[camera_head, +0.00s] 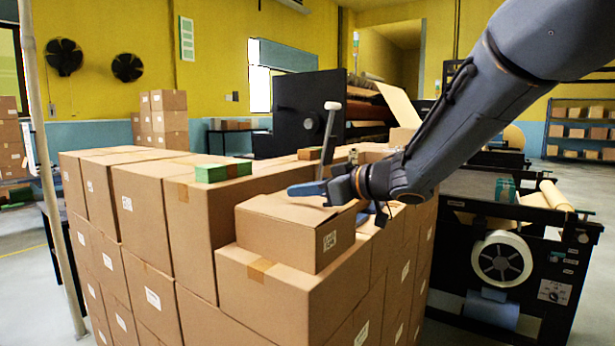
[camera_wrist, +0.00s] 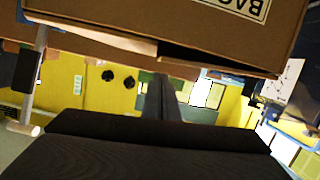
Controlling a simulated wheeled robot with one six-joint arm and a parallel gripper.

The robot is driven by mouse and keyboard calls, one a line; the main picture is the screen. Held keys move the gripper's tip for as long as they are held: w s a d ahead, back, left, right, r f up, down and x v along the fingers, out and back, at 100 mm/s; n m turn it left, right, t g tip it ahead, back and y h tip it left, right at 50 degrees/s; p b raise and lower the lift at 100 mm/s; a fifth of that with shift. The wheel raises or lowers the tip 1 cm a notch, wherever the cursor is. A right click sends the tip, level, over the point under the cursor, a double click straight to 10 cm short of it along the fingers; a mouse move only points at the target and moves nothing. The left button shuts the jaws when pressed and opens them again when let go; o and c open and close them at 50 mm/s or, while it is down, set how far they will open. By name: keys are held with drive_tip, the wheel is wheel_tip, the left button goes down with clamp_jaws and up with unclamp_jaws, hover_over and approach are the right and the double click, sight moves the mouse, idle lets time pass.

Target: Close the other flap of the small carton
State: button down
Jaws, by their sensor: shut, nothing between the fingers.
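The small carton (camera_head: 275,232) is a brown box with a white label on its side, sitting on top of the stacked boxes. My gripper (camera_head: 308,188) is shut and empty, its blue fingers low over the carton's top at the back right. Whether they touch the carton is unclear. The carton's top looks mostly flat in the head view, and the arm hides part of its far side. In the wrist view the carton (camera_wrist: 200,22) fills the upper edge, with a dark gap along its cardboard edge. The shut fingers (camera_wrist: 162,98) show below it.
Large boxes (camera_head: 150,195) are stacked under and left of the carton. A green block (camera_head: 222,171) lies on them. A grey stick with a white end (camera_head: 331,107) stands behind my gripper. A tan panel (camera_head: 398,104) slants up behind. A black machine (camera_head: 520,265) stands at right.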

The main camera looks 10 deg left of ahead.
drive_tip(key=shift+f, duration=0.65)
drive_tip(key=shift+f+p, duration=0.1)
drive_tip(key=shift+p, duration=0.25)
